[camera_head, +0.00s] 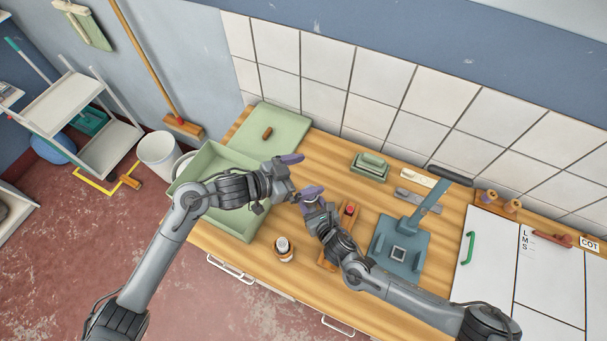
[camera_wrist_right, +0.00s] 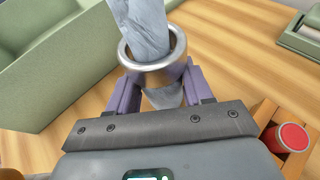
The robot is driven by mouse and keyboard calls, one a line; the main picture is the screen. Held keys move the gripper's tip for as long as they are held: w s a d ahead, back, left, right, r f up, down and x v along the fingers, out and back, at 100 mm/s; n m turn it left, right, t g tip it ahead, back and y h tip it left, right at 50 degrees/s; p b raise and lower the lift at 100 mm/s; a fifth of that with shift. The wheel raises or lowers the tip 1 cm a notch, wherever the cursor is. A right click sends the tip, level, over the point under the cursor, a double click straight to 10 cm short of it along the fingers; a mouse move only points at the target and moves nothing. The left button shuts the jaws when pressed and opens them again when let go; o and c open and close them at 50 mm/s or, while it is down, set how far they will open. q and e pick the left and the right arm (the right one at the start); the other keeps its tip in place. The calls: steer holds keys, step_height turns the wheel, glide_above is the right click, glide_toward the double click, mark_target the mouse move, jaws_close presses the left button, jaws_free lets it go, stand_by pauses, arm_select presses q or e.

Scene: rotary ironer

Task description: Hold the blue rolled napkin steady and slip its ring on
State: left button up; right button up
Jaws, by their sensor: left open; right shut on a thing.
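In the right wrist view, a grey-blue rolled napkin (camera_wrist_right: 150,22) stands up out of a shiny metal ring (camera_wrist_right: 150,62). The ring sits around the napkin, and a grey end shows below it. My right gripper (camera_wrist_right: 157,82) has its purple fingers shut on the sides of the ring. In the head view, my right gripper (camera_head: 312,192) is close to my left gripper (camera_head: 288,174), over the middle of the wooden counter (camera_head: 300,262). My left gripper is open. The napkin and ring are not clear in the head view, among the grippers.
A green tray (camera_head: 208,163) stands left of the grippers, with a green board (camera_head: 285,128) behind it. A small bottle (camera_head: 284,249) and a wooden holder with a red-topped item (camera_head: 349,210) are near. A blue-grey press (camera_head: 398,245) stands at right.

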stand_by(0.4)
steer(key=o, duration=0.8)
